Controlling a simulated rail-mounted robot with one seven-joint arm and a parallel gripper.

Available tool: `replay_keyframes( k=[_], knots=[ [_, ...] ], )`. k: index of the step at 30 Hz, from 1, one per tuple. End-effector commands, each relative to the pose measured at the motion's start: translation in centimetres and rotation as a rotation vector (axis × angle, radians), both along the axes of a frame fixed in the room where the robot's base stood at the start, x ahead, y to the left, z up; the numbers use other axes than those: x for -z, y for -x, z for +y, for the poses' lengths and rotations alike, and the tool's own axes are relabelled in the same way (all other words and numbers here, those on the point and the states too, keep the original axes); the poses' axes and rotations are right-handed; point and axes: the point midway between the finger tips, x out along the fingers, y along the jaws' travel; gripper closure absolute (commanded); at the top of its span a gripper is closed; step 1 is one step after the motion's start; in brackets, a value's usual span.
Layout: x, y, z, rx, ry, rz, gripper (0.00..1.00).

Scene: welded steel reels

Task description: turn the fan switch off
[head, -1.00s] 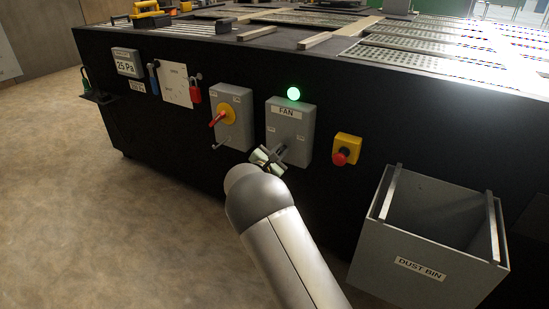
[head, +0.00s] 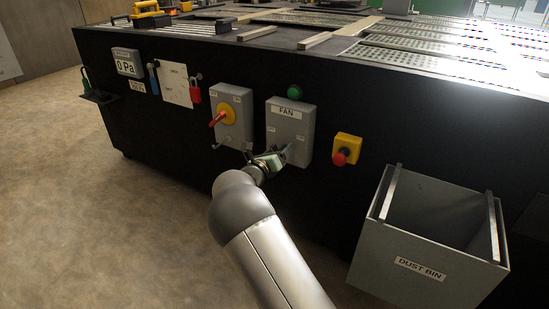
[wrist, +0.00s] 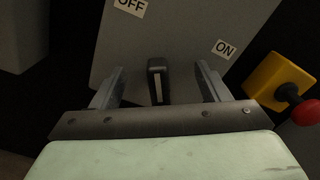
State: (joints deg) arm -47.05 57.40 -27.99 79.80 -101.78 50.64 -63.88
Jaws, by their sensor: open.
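The fan switch box (head: 290,125) is grey, labelled FAN, on the black side panel. The green lamp (head: 294,92) above it is unlit. In the wrist view the dark switch handle (wrist: 157,82), with a pale line, points up the picture, toward the OFF side. The OFF label (wrist: 130,6) is at upper left and the ON label (wrist: 224,49) to the right. My gripper (head: 283,157) is at the lower part of the box and hides the handle in the head view. In the wrist view my gripper (wrist: 160,70) is open, its fingers on either side of the handle with gaps.
A red and yellow rotary switch box (head: 230,116) is left of the fan box. A yellow box with a red button (head: 346,149) is close on the right. The dust bin (head: 425,230) juts out lower right. The gauge (head: 127,63) reads 0 Pa.

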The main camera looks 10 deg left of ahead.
Motion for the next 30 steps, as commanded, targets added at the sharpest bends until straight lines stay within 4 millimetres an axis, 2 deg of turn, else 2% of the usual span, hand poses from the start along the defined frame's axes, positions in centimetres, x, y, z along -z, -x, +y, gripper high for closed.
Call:
replay_keyframes(
  k=[1,3,11,30],
  knots=[
    [0.0,0.0,0.0,0.000,0.000,0.000,0.16],
    [0.0,0.0,0.0,0.000,-0.001,0.000,0.00],
    [-0.1,0.2,0.1,0.000,-0.001,0.000,0.00],
    [-0.1,5.8,2.7,-0.002,-0.001,0.000,0.00]
  ],
)
